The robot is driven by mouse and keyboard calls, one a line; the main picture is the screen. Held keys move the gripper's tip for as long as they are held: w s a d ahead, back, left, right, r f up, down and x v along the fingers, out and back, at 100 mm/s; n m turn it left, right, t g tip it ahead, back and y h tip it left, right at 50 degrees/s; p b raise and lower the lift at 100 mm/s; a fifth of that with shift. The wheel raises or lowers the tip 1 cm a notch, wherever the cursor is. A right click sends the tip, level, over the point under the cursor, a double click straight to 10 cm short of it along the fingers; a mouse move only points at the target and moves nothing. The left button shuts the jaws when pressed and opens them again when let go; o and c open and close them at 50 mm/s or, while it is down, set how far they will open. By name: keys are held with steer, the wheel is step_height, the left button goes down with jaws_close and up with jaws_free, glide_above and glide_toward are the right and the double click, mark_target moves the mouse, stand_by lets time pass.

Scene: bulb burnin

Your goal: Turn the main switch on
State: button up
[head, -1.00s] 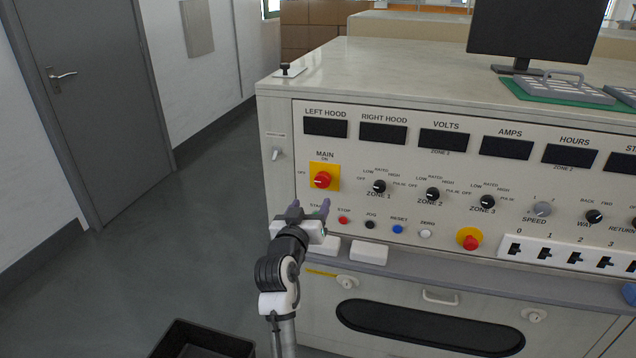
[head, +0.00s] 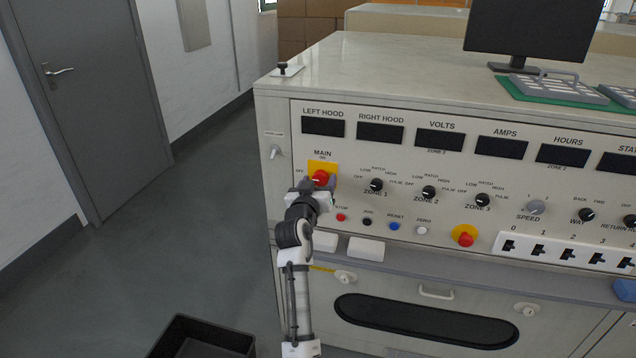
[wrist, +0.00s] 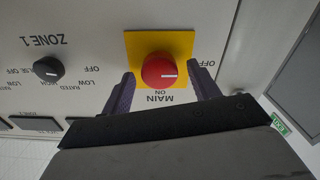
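The main switch (head: 320,177) is a red rotary knob on a yellow plate (head: 331,170) at the left of the panel, under the MAIN label. In the wrist view the red knob (wrist: 159,71) shows upside down, with a white mark pointing toward the OFF label. My gripper (head: 317,186) is at the switch. In the wrist view my gripper (wrist: 160,90) is open, with one dark finger on each side of the knob. Small gaps show between the fingers and the knob. In the head view my gripper hides part of the plate.
The Zone 1 knob (head: 376,185) is just right of the switch; it also shows in the wrist view (wrist: 48,69). Small push buttons, including a red stop button (head: 341,217), lie below. A black bin (head: 205,338) stands on the floor. Dark displays line the panel above.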

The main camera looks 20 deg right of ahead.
steer(key=c, duration=0.9)
steer(key=shift+c, duration=0.2)
steer(key=shift+f+m+b, duration=0.1)
steer(key=shift+m+b, duration=0.2)
steer(key=shift+b, duration=0.2)
steer(key=m+b, duration=0.3)
steer(key=b, duration=0.1)
steer(key=shift+f+m, duration=0.15)
steer(key=shift+m, duration=0.15)
steer(key=m+b, duration=0.8)
steer(key=m, duration=0.1)
steer(key=shift+m, duration=0.4)
steer(key=shift+d+m+b, duration=0.15)
steer(key=shift+m+b, duration=0.9)
steer(key=shift+m, duration=0.85)
steer(key=shift+s+r, duration=0.1)
steer(key=shift+r, duration=0.1)
